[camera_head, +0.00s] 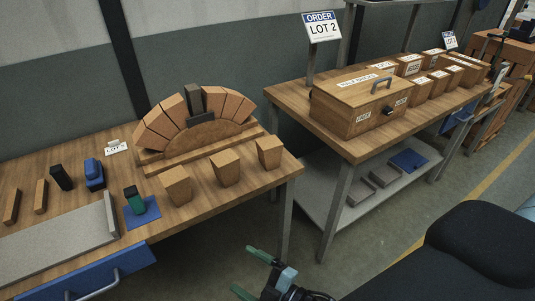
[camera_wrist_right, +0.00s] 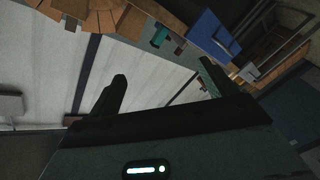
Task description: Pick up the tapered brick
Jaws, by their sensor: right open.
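Three loose tapered wooden bricks stand in a row at the right front of the left table: a left one (camera_head: 177,187), a middle one (camera_head: 225,168) and a right one (camera_head: 269,152). Behind them an arch of wooden bricks (camera_head: 160,121) with a dark grey brick (camera_head: 194,101) at its top stands over a wooden form. My right gripper (camera_head: 249,273) is open and empty, low in front of the table and apart from the bricks. Its spread fingers also show in the right wrist view (camera_wrist_right: 162,73). My left gripper is not in view.
A grey board (camera_head: 60,247) and blue drawer (camera_head: 105,272) are at the front left. A second table (camera_head: 355,148) with wooden boxes stands right, across a floor gap.

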